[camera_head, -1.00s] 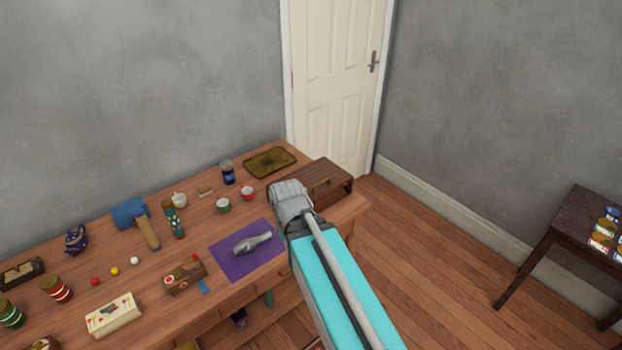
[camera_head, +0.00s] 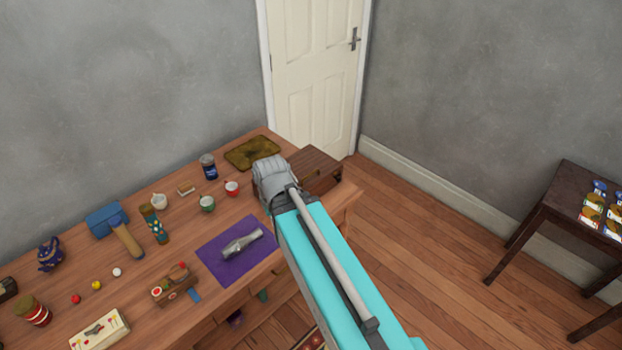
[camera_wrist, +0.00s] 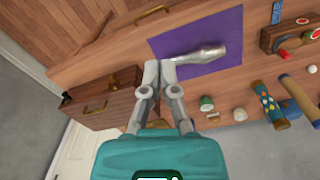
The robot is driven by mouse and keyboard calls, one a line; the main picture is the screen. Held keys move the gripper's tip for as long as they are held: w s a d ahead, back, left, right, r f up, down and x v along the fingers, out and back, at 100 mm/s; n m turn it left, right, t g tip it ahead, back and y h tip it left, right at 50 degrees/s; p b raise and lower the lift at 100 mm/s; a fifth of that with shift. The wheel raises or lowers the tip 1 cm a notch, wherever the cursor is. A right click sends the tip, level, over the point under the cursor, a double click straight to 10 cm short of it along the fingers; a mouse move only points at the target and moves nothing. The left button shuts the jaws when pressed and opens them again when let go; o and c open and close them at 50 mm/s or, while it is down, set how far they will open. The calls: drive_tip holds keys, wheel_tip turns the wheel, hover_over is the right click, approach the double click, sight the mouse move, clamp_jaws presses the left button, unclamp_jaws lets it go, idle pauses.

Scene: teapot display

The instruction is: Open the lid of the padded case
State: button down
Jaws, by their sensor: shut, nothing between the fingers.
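The case is a brown wooden-looking box (camera_head: 322,168) at the far right end of the table. In the head view my arm covers its left and front parts. In the wrist view the case (camera_wrist: 98,112) lies left of my fingers, with a brass handle (camera_wrist: 96,107) on its side. Its lid looks closed. My gripper (camera_wrist: 160,68) is shut and empty, with its fingertips together beside the purple mat's edge and apart from the case's handle. In the head view my fingers are hidden behind my arm.
A purple mat (camera_head: 222,262) holds a silver object (camera_head: 242,242). A dark gold tray (camera_head: 252,152), a blue can (camera_head: 208,166) and two small cups stand nearby. Several toys fill the table's left part. A darker side table (camera_head: 548,200) stands at right, with clear floor between.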

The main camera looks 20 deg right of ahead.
drive_tip(key=shift+d, duration=0.1)
drive_tip(key=m+t+y+b, duration=0.3)
drive_tip(key=m+t+b, duration=0.6)
drive_tip(key=m, duration=2.2)
approach(309, 181)
wheel_tip(309, 181, up, 4)
drive_tip(key=g+b, duration=0.2)
drive_tip(key=shift+s+d+m, duration=0.35)
drive_tip(key=shift+d+m, duration=0.05)
drive_tip(key=shift+m, duration=0.2)
drive_tip(key=shift+f, duration=0.15)
drive_tip(key=b+x, duration=0.8)
drive_tip(key=x, duration=0.1)
drive_tip(key=shift+w+d+f, duration=0.1)
drive_tip(key=shift+w+f, duration=0.15)
drive_tip(key=shift+f, duration=0.1)
drive_tip(key=shift+r, duration=0.2)
